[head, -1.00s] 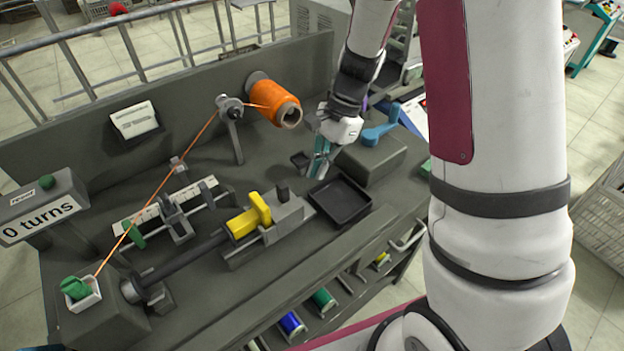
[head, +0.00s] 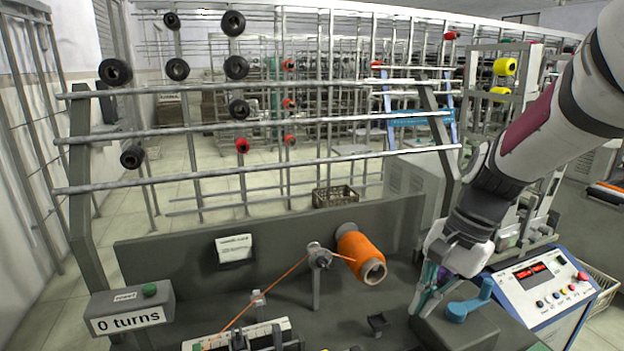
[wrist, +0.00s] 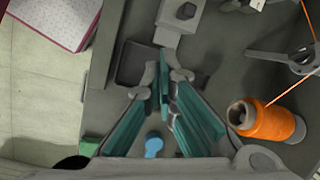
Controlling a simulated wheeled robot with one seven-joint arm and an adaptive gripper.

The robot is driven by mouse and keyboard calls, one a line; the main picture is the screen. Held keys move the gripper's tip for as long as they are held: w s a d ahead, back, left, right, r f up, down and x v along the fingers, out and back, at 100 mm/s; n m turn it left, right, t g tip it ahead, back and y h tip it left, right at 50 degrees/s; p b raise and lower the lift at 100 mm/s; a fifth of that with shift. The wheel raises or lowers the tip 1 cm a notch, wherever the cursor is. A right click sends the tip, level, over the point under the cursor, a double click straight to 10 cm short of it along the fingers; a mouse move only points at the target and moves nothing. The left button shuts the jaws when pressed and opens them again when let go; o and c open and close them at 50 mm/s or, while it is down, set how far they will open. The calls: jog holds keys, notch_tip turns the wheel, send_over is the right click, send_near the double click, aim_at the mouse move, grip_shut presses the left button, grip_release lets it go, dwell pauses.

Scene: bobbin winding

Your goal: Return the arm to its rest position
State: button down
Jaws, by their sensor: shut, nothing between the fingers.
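My gripper (head: 420,304) points down above the bench, with its teal fingers closed together and nothing between them. In the head view it is left of the blue crank handle (head: 470,304) and right of the orange thread spool (head: 360,256). In the wrist view the closed fingers (wrist: 164,75) hang over the bench beside the black tray (wrist: 135,64). The orange spool (wrist: 266,123) lies to their right, and the blue handle (wrist: 153,146) shows between the finger linkages. My arm reaches in from the upper right of the head view.
A control panel (head: 545,285) stands right of the gripper. A small black holder (head: 377,323) is on the bench to its left. Orange thread runs from the guide (head: 318,257) to the lower left. The counter (head: 130,312) reads 0 turns. A rail rack stands behind.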

jog(key=s+r+n+t+h+p, duration=0.1)
jog(key=s+r+n+t, duration=0.1)
jog(key=s+r+n, duration=0.3)
jog(key=s+r+n+t+h+p, duration=0.2)
jog(key=s+r+n, duration=0.3)
jog(key=s, duration=0.9)
jog(key=shift+s+a+r+n, duration=0.2)
jog(key=shift+s+r+n, duration=0.1)
jog(key=shift+r, duration=0.55)
